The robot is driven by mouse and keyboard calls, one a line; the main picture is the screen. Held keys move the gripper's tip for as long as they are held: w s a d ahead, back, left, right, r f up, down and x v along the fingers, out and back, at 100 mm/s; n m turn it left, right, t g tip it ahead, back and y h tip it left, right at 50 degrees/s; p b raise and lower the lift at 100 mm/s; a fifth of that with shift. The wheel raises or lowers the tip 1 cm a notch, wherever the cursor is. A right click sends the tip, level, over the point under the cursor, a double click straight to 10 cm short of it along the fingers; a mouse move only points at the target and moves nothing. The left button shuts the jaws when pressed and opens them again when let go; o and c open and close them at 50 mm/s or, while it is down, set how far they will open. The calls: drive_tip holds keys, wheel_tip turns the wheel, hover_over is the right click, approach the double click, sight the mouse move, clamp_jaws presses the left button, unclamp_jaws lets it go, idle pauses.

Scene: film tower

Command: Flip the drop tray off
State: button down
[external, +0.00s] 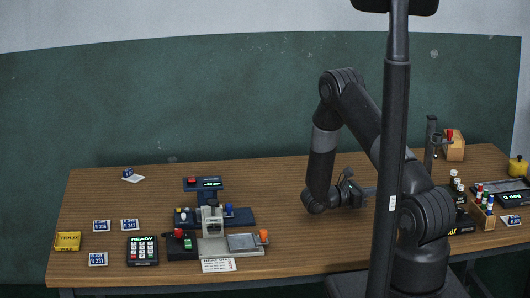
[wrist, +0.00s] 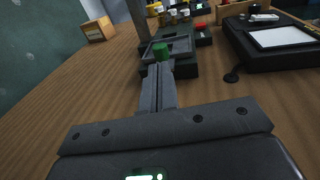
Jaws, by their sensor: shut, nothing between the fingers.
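My gripper (wrist: 158,84) is shut with nothing between its fingers. In the external view my gripper (external: 362,190) is low over the right half of the table, partly hidden by my arm and column. In the wrist view a dark, framed tray-like unit (wrist: 184,46) lies just beyond the fingertips. A green knob or cap (wrist: 160,51) shows right at the tips; I cannot tell whether they touch. No label marks the drop tray, so I cannot tell whether this unit is it. My arm and column cover that spot in the external view.
A black post (external: 430,140) and a wooden box (external: 454,150) stand at the back right. Several small bottles (external: 480,198) and a black display unit (external: 509,197) are at the right. A blue and grey machine (external: 212,222) and a keypad (external: 142,250) stand left. Bare wood lies between.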

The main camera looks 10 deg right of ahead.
drive_tip(key=shift+w+d, duration=0.15)
drive_tip(key=shift+d, duration=0.7)
drive_tip(key=shift+w+d, duration=0.15)
drive_tip(key=shift+d, duration=0.65)
drive_tip(key=d, duration=0.8)
drive_tip(key=shift+d, duration=0.15)
drive_tip(key=a, duration=0.4)
drive_tip(key=s+a, duration=0.1)
drive_tip(key=a, duration=0.4)
drive_tip(key=s+a, duration=0.1)
drive_tip(key=a, duration=0.4)
drive_tip(key=shift+s+a+r, duration=0.1)
drive_tip(key=shift+s+a, duration=0.05)
drive_tip(key=shift+a, duration=0.05)
